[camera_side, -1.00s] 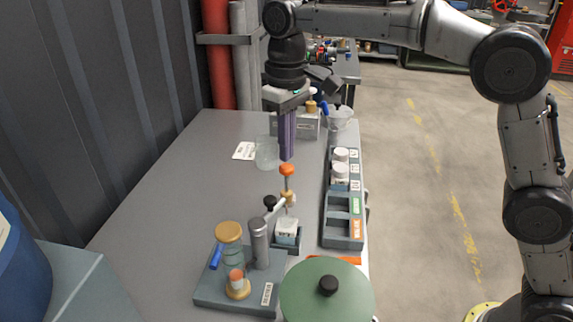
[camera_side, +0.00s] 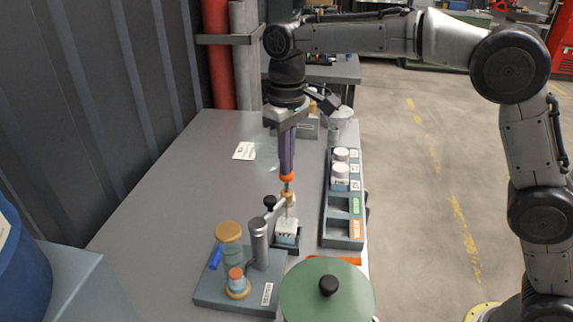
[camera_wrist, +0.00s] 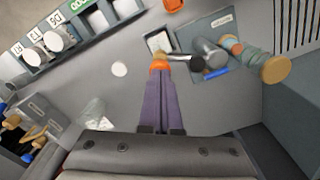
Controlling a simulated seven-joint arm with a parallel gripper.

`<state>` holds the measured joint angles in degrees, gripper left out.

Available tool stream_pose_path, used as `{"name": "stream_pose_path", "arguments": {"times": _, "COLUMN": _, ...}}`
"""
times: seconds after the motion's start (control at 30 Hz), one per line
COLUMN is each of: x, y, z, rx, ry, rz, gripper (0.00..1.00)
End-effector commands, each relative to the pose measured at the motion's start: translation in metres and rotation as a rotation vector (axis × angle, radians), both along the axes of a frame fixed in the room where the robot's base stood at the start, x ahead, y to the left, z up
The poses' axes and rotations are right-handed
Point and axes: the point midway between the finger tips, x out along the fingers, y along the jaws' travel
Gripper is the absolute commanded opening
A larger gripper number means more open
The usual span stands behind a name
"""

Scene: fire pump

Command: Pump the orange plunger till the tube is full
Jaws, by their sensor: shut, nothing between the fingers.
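The orange plunger (camera_side: 287,177) tops a thin upright rod above a small white block on the pump. It also shows at the fingertips in the wrist view (camera_wrist: 159,65). My gripper (camera_side: 287,172) is shut and empty, its purple fingers pointing down with their tips on the knob's top. In the wrist view my gripper (camera_wrist: 160,74) partly covers the knob. A clear tube (camera_side: 232,254) with a tan cap stands on the grey-blue base left of the pump. It shows sideways in the wrist view (camera_wrist: 252,58); its fill level is too small to tell.
A rack (camera_side: 341,230) with white-lidded jars stands right of the pump. A green round lid (camera_side: 325,295) with a black knob is in front. A clear beaker (camera_side: 266,156) stands behind the plunger. The table's left middle (camera_side: 180,185) is clear.

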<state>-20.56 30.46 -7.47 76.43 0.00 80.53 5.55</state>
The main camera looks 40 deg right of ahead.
Motion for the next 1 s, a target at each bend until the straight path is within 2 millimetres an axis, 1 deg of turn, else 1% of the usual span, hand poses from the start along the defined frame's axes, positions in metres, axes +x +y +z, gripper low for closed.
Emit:
{"name": "stream_pose_path", "arguments": {"times": 0.7, "x": -0.001, "y": 0.0, "z": -0.028, "rx": -0.002, "ry": 0.005, "rz": 0.0, "gripper": 0.0}}
{"name": "stream_pose_path", "arguments": {"times": 0.9, "x": 0.0, "y": 0.0, "z": -0.027, "rx": -0.001, "ry": 0.005, "rz": 0.0, "gripper": 0.0}}
{"name": "stream_pose_path", "arguments": {"times": 1.0, "x": 0.0, "y": 0.0, "z": -0.023, "rx": -0.001, "ry": 0.004, "rz": 0.0, "gripper": 0.0}}
